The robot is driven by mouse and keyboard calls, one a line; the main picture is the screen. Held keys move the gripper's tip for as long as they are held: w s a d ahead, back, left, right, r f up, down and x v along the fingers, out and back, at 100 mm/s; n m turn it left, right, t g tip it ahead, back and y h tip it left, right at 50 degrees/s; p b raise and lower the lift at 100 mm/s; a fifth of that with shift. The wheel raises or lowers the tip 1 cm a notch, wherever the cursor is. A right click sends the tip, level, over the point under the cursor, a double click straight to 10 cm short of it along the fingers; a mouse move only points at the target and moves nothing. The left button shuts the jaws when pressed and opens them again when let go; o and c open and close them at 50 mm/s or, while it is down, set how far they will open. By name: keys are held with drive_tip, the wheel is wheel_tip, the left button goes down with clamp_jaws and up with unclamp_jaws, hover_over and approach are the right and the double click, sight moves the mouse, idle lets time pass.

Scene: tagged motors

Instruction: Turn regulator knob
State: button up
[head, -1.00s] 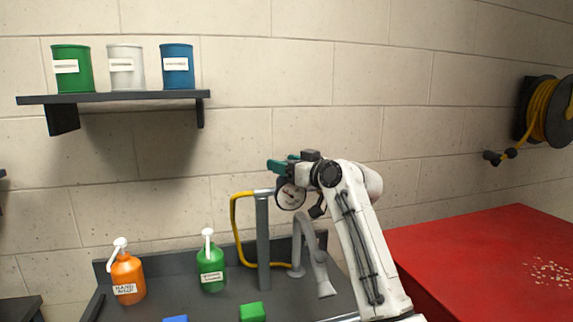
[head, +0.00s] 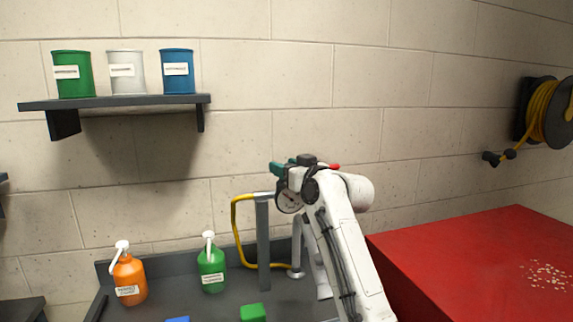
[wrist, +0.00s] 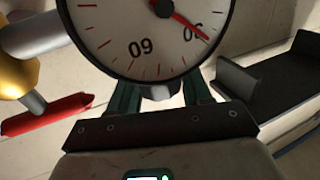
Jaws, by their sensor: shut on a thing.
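The regulator's gauge shows in the wrist view as a large white round dial (wrist: 150,35) with a red needle, cut off by the top edge. In the head view the gauge (head: 288,200) sits by a grey post, partly hidden by my wrist. My gripper (wrist: 160,86) has its teal fingers on either side of a small grey piece (wrist: 158,92) just under the dial, which I take for the regulator knob; most of it is hidden. The gripper (head: 281,168) also shows in the head view, shut, beside the top of the gauge.
A red handle (wrist: 47,114) is left of the gripper in the wrist view. A yellow hose (head: 236,222) bends beside the grey post (head: 263,240). Orange (head: 129,278) and green (head: 211,268) pump bottles stand on the counter. A red table (head: 470,255) is at right.

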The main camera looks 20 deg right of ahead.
drive_tip(key=o, duration=0.9)
drive_tip(key=shift+o, duration=0.2)
drive_tip(key=shift+s, duration=0.1)
drive_tip(key=b+v, duration=0.1)
drive_tip(key=v, duration=0.9)
drive_tip(key=shift+s+b, duration=0.3)
drive_tip(key=shift+b, duration=0.1)
drive_tip(key=shift+d, duration=0.15)
